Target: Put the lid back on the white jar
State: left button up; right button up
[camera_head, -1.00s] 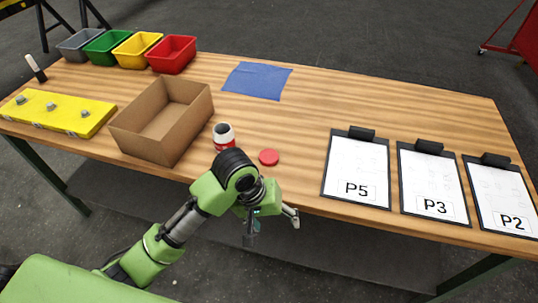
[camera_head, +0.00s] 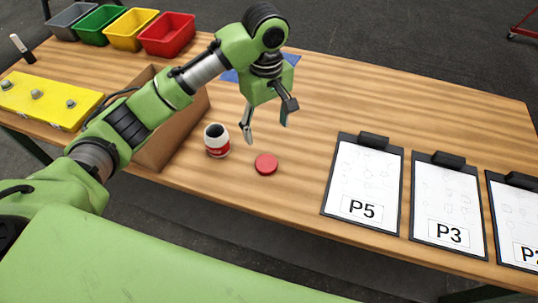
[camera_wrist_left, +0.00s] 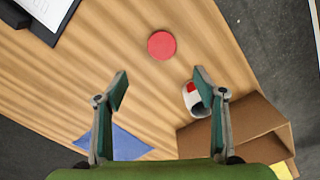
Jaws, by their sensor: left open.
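The white jar (camera_head: 217,141) stands upright and open on the wooden table, with a red band on its side and a dark mouth. The red round lid (camera_head: 265,164) lies flat on the table to the right of the jar. My left gripper (camera_head: 266,130) is open and empty above the table, behind the lid. In the left wrist view, the lid (camera_wrist_left: 162,45) lies beyond the gap between the fingertips (camera_wrist_left: 160,82), and the jar (camera_wrist_left: 191,98) is partly hidden by one finger. My right gripper is not in view.
A cardboard box (camera_head: 181,134) stands left of the jar, partly behind my arm. A blue cloth (camera_head: 231,76) lies farther back. Clipboards, including P5 (camera_head: 364,182), lie on the right. Coloured bins, including a red one (camera_head: 168,36), stand at the back left. The table's back middle is clear.

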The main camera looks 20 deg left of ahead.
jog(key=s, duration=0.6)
pick_arm(q)
jog(key=p, duration=0.1)
send_over(266, 162)
notch_tip(266, 162, down, 8)
jog(key=shift+d+f, duration=0.1)
jog(key=shift+w+f, duration=0.1)
jog(key=shift+f, duration=0.1)
notch_tip(266, 162, down, 5)
jog(key=shift+r+p, duration=0.2)
jog(key=shift+p, duration=0.9)
jog(key=shift+f, duration=0.3)
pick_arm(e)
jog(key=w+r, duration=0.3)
